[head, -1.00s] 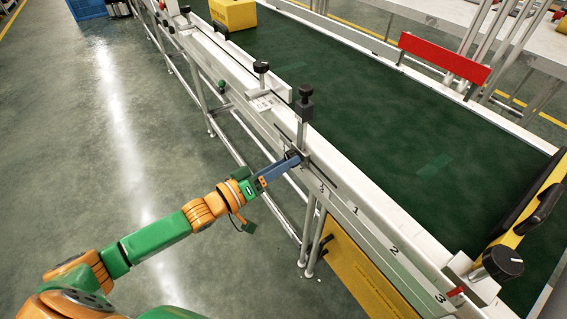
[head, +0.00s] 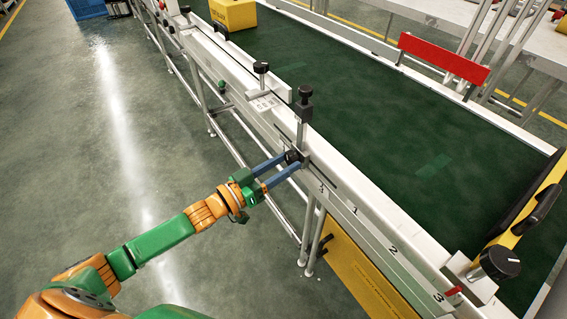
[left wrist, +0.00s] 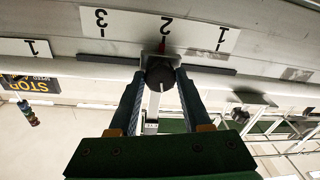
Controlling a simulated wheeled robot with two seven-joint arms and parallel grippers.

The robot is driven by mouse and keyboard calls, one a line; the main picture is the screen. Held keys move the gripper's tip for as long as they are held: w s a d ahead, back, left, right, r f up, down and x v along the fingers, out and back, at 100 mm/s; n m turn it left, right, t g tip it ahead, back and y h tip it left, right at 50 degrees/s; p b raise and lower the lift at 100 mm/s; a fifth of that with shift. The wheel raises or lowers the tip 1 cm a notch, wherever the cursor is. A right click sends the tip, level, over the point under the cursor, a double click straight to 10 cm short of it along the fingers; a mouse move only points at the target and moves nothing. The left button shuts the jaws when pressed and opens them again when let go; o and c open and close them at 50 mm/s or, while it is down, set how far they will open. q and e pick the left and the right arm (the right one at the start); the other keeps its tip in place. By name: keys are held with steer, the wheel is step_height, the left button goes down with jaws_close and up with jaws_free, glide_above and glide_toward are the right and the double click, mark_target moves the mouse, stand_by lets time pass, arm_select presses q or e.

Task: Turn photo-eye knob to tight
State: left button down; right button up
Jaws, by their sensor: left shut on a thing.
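A small black round knob (head: 292,156) faces outward from the near side of the conveyor, below a post with a black top (head: 304,100). My left gripper (head: 289,162) is shut on this knob, one blue finger on each side. In the left wrist view the knob (left wrist: 160,72) sits between the two fingertips (left wrist: 159,78). A red pointer (left wrist: 162,46) shows just beyond it, by the 2 of an upside-down number scale (left wrist: 120,22). I cannot read a tight or loose mark on the knob. My right gripper is out of view.
A larger black knob (head: 500,262) stands at the conveyor's lower right corner. Another black-topped clamp (head: 261,68) is farther along the rail. A yellow box (head: 233,14) is on the green belt (head: 350,100). The floor (head: 90,170) left of the conveyor is clear.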

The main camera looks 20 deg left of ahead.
arm_select(q)
steer(key=m, duration=0.6)
steer(key=shift+h, duration=0.3)
steer(key=m, duration=0.5)
steer(key=shift+w+a+h+b, duration=0.1)
steer(key=shift+h+b, duration=0.2)
steer(key=shift+b, duration=0.1)
steer(key=shift+m, duration=0.3)
steer(key=shift+c, duration=1.7)
jaws_free()
steer(key=v, duration=0.7)
